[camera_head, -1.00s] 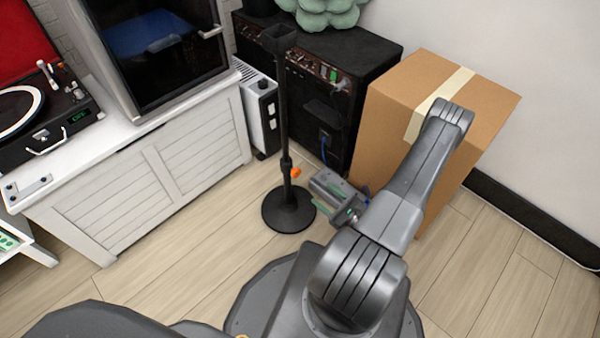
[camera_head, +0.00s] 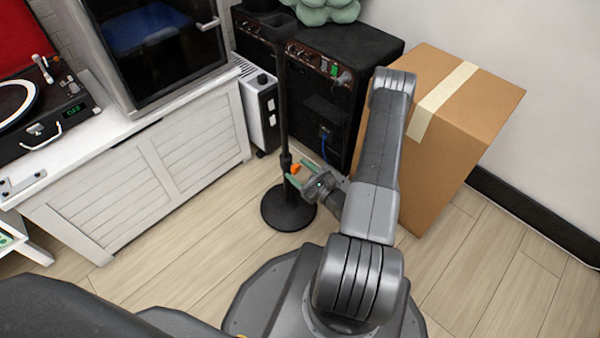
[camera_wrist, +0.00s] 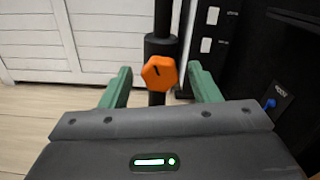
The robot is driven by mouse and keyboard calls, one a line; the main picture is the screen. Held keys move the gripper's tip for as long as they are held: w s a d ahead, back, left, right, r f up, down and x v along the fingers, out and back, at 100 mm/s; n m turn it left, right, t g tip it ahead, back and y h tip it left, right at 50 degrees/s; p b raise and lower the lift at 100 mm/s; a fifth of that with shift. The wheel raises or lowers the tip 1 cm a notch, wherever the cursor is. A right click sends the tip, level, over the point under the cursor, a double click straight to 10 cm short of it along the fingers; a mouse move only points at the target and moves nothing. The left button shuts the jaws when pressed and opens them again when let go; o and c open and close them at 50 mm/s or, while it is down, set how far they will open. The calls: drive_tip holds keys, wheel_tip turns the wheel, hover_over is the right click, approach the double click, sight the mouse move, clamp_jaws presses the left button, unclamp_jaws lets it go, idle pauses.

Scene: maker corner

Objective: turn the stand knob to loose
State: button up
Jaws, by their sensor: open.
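The stand (camera_head: 283,110) is a black pole on a round black base (camera_head: 287,212), upright on the floor. Its orange knob (camera_head: 295,169) sits low on the pole. In the wrist view the knob (camera_wrist: 160,73) is a faceted orange piece with a dark mark on its face, in front of the black collar (camera_wrist: 160,47). My gripper (camera_wrist: 161,85) is open, its green fingers to the left and right of the knob, with a gap on each side. In the head view my gripper (camera_head: 303,176) is at the knob's height, close to the pole.
A black amplifier (camera_head: 340,60) and a cardboard box (camera_head: 450,130) stand behind and right of the stand. A white heater (camera_head: 262,115) is behind the pole. A white cabinet (camera_head: 130,180) is on the left. Open wooden floor (camera_head: 180,260) lies in front.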

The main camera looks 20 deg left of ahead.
drive_tip(key=c, duration=1)
